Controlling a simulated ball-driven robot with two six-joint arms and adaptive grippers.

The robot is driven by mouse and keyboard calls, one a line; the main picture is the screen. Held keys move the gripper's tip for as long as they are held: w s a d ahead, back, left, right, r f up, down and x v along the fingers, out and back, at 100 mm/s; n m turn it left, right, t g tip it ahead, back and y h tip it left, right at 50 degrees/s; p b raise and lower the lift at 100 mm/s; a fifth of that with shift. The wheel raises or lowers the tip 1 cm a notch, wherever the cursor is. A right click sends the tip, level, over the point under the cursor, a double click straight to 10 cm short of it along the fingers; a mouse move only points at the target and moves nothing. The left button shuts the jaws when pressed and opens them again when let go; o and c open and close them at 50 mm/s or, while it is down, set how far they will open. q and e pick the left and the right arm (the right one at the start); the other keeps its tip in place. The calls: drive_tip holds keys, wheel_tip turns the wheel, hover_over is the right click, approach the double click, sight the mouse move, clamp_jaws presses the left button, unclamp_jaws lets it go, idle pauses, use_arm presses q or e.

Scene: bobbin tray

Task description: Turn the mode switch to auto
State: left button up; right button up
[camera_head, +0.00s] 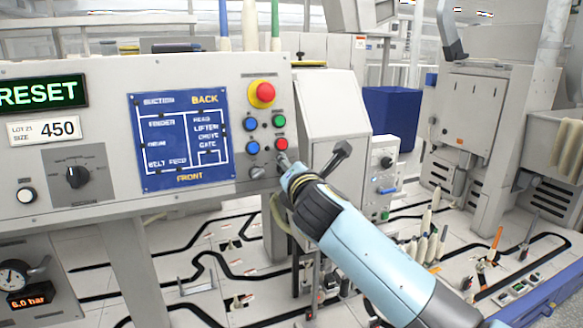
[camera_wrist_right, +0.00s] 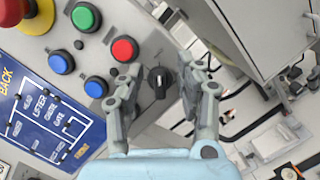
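In the right wrist view a small black rotary knob (camera_wrist_right: 159,81), which looks like the mode switch, sits on the grey panel beside the red button. My right gripper (camera_wrist_right: 162,70) is open, with one finger on each side of the knob and visible gaps to it. I cannot tell how far the fingertips are from the panel. In the head view my right gripper (camera_head: 271,166) is at the panel's lower right corner, below the red button, and the knob is not clearly visible there. My left gripper is out of view.
Beside the knob are a red button (camera_wrist_right: 124,49), a green button (camera_wrist_right: 85,17), blue buttons and a red emergency stop (camera_head: 262,94). A blue diagram plate (camera_head: 180,140) is to their left. Another black knob (camera_head: 76,177) is farther left. A grey cabinet (camera_head: 333,120) stands right of the panel.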

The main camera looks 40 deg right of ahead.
drive_tip(key=shift+s, duration=0.1)
drive_tip(key=v, duration=1.1)
drive_tip(key=shift+s+a, duration=0.2)
drive_tip(key=shift+s, duration=0.2)
drive_tip(key=shift+r, duration=0.1)
